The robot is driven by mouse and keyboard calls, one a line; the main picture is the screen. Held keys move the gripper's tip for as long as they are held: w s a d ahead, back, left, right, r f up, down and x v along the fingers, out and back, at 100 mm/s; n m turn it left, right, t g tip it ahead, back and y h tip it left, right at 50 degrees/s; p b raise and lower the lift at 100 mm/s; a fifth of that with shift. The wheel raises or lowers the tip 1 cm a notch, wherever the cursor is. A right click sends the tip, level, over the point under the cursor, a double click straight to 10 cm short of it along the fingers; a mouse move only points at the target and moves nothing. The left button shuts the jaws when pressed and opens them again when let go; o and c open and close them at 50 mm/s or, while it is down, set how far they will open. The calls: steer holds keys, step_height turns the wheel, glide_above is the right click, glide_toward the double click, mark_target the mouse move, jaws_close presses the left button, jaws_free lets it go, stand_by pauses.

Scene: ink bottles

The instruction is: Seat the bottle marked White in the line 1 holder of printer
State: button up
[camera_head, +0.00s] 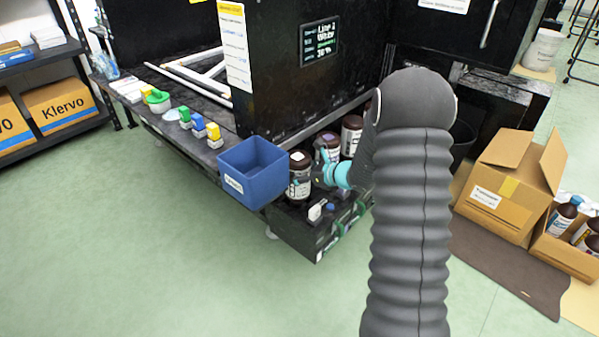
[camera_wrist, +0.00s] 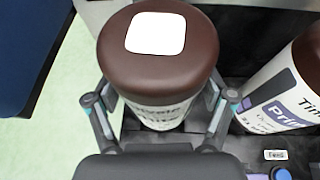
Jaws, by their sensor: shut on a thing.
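A white-labelled bottle with a brown cap (camera_wrist: 185,68) stands between the fingers of my gripper (camera_wrist: 163,108) in the wrist view, with a white square on the cap. My gripper is shut on this bottle's sides. Its label is partly covered and I cannot read the full name. In the head view the bottle (camera_head: 299,178) is at the left end of the printer's low black shelf (camera_head: 302,232), beside my gripper (camera_head: 322,177).
Another bottle (camera_wrist: 290,95) stands close on the right, its label starting "Prim". A blue bin (camera_head: 254,170) hangs just left of the held bottle. A blue button (camera_wrist: 281,174) is on the shelf front. Open cardboard boxes (camera_head: 505,190) stand at right; the left floor is clear.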

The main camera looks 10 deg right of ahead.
steer(key=shift+f, duration=0.1)
steer(key=o, duration=1.4)
steer(key=shift+o, duration=0.2)
steer(key=v, duration=1.2)
steer(key=s+a+f+n+g, duration=0.2)
steer(key=s+f+n+g, duration=0.2)
steer(key=s+n, duration=0.3)
steer(key=s+a+r+n+g+h+p, duration=0.25)
steer(key=s+r+n+g, duration=0.2)
steer(key=s+n, duration=0.5)
steer(key=s+a+r+n+t+h+p, duration=0.1)
steer(key=s+r+n, duration=0.4)
steer(key=r, duration=0.6)
steer(key=s+a+r+n+t+h+p, duration=0.2)
steer(key=s+r+n+t+h+p, duration=0.1)
steer(key=s+r, duration=0.7)
steer(key=r+n+h+p, duration=0.1)
steer(key=n+h, duration=0.1)
steer(key=n, duration=0.1)
steer(key=shift+p, duration=0.3)
